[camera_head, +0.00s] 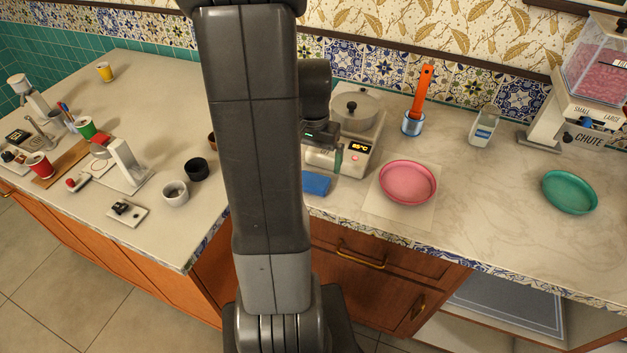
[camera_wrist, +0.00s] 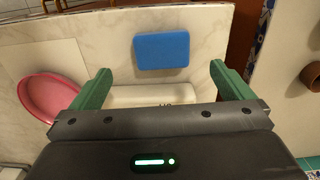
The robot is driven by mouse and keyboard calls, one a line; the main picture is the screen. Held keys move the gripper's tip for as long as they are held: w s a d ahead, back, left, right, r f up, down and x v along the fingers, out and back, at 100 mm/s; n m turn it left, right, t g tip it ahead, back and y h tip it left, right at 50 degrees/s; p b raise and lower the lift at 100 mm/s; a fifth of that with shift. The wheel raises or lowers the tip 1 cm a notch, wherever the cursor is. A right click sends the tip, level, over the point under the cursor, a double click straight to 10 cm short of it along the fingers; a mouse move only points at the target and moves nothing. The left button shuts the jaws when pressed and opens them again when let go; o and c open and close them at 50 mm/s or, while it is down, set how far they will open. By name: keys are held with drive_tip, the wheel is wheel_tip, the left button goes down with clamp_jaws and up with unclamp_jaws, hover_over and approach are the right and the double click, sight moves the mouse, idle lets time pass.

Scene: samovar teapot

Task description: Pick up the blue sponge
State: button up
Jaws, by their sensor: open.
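The blue sponge (camera_head: 316,183) lies flat on the counter near its front edge, just left of the pink plate and in front of the cooker with a lit display. In the wrist view the sponge (camera_wrist: 161,51) is fully visible, a blue rectangle with rounded corners. My gripper (camera_wrist: 161,75) is open, its two green fingers wide apart and nothing between them. The sponge appears just beyond the fingertips in the wrist view, roughly centred between them. In the head view my arm hides part of the gripper, which is above the cooker's front, behind the sponge.
The cooker (camera_head: 325,159) with a lidded pot (camera_head: 354,108) stands close to my gripper. The pink plate (camera_head: 408,182) is right of the sponge. An orange-handled tool stands in a blue cup (camera_head: 412,123). A teal plate (camera_head: 570,191) is farther right, with bare counter between the plates.

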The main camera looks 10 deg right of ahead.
sight(313, 181)
drive_tip(key=shift+w+f+p, duration=0.15)
drive_tip(key=shift+f+p, duration=0.2)
drive_tip(key=shift+f, duration=3.75)
drive_tip(key=c, duration=1)
